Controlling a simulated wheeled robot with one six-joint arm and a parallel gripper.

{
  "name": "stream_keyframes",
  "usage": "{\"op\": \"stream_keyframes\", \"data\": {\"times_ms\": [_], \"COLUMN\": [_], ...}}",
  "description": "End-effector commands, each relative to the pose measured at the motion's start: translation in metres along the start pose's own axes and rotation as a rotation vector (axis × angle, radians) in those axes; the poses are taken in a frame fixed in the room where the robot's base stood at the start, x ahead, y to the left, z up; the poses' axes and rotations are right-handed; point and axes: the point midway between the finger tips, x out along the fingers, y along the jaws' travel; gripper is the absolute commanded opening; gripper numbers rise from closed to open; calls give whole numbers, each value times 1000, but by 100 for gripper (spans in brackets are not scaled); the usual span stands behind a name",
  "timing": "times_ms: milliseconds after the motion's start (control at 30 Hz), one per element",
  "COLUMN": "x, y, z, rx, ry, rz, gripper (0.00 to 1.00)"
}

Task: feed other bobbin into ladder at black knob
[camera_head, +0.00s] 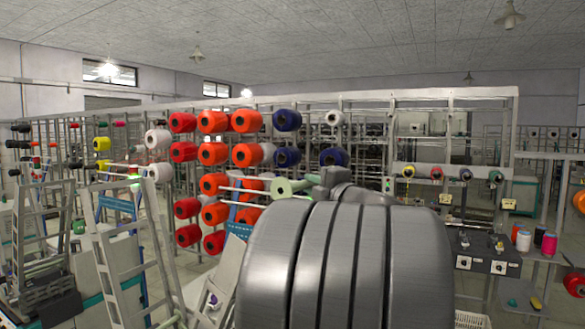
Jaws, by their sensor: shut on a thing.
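My gripper (322,186) is in the middle of the view, largely hidden behind my own grey arm. It is shut on a pale green bobbin (283,188), which sticks out to the left with its flanged end showing. A blue ladder-like frame (246,206) stands behind and below the bobbin, apart from it as far as I can tell. A white stepladder (112,240) stands at the left. A dark control box (482,252) at the right has small dials and knobs. I cannot tell which one is the black knob.
A metal rack (430,94) carries red, orange, blue and white yarn cones behind my gripper. Another grey ladder (35,235) stands at the far left. A side table (530,275) with small spools is at the right. My arm hides the floor in the centre.

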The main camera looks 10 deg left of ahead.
Motion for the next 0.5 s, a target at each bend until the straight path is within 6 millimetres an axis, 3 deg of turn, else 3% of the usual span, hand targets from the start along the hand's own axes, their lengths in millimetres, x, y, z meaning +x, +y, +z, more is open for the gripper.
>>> {"op": "stream_keyframes", "data": {"times_ms": [33,100,200,333,500], "x": [-4,-9,-14,-16,-13], "y": [13,22,28,28,15], "z": [-20,-39,-58,-69,-72], "rx": [13,28,45,55,57], "ry": [52,109,164,193,196], "rz": [20,41,57,67,67], "gripper": [0,0,0,0,0]}}
